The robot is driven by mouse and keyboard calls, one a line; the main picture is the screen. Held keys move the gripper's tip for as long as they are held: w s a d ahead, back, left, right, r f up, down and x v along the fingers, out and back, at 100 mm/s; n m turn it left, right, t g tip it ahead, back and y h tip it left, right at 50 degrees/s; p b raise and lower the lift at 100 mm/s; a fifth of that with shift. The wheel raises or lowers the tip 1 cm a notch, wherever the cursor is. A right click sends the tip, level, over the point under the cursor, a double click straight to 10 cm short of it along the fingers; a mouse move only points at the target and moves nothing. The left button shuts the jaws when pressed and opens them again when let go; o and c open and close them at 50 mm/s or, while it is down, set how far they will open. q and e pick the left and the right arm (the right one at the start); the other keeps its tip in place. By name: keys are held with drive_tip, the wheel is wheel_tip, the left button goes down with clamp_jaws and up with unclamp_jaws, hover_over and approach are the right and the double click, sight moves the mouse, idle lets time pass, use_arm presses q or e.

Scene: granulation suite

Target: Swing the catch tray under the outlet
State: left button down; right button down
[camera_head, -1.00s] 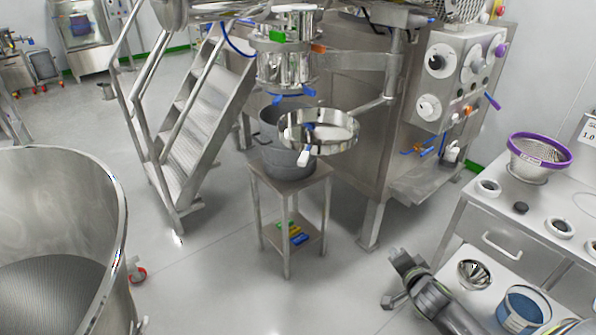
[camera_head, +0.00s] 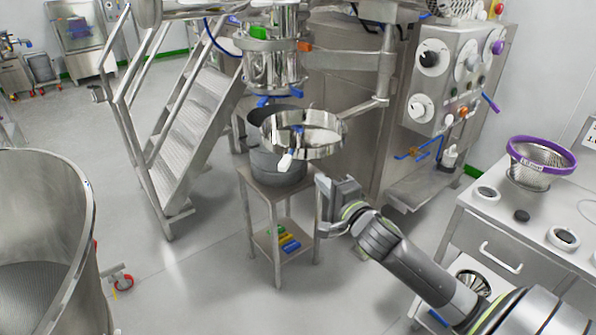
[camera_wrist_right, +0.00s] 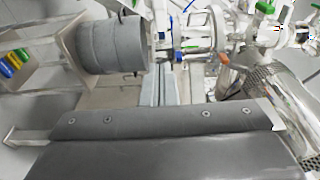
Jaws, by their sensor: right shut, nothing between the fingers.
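The catch tray (camera_head: 318,147) is a round, shallow steel pan on a swing arm (camera_head: 366,110). It hangs in front and to the right of the outlet (camera_head: 272,75), a steel cylinder with blue clamps. The tray's white handle (camera_head: 284,162) points down at its front left. A grey bucket (camera_head: 268,166) stands below them, partly hidden by the tray; it also shows in the right wrist view (camera_wrist_right: 112,46). My right gripper (camera_head: 324,205) is shut and empty, below and to the right of the tray, apart from it. My left gripper is out of view.
The bucket sits on a steel stand (camera_head: 259,188) with coloured blocks on its lower shelf. A control panel (camera_head: 450,75) is at the right rear. A bench (camera_head: 520,238) with a purple-rimmed sieve (camera_head: 540,163) is at right. A large bowl (camera_head: 45,230) fills the left.

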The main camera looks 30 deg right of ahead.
sight(290, 164)
drive_tip(key=w+a+p, duration=0.1)
drive_tip(key=w+a, duration=0.1)
drive_tip(key=w, duration=0.5)
drive_tip(key=shift+w+a, duration=0.15)
